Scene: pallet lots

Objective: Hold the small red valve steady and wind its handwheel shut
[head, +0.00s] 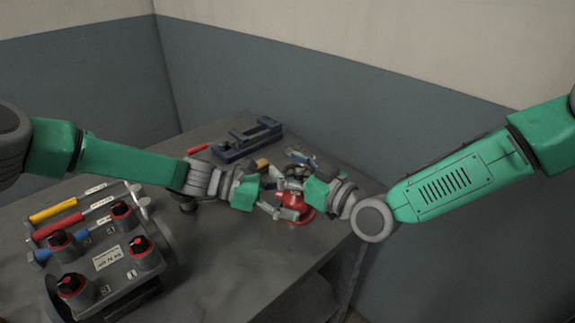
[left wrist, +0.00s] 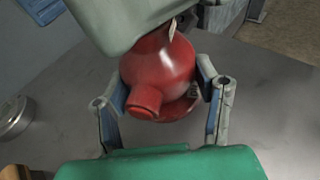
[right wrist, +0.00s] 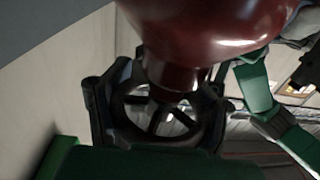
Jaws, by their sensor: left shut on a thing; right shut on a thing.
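The small red valve (head: 301,216) stands on the grey bench near its right edge, partly hidden by both grippers. My left gripper (head: 279,206) reaches it from the left. In the left wrist view, its fingers lie on both sides of the round red valve body (left wrist: 160,70), shut on it, with a short outlet facing the camera. My right gripper (head: 291,182) comes in from the right, above the left one. In the right wrist view, the dark spoked handwheel (right wrist: 160,112) sits between its fingers, shut on the rim, with the red body beyond.
A dark blue vise (head: 247,140) lies at the back of the bench. A panel with several red-and-black knobs (head: 105,262) stands at the front left, beside yellow, red and blue handled tools. A red-handled tool (head: 197,148) lies behind my left forearm. Walls close off the back.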

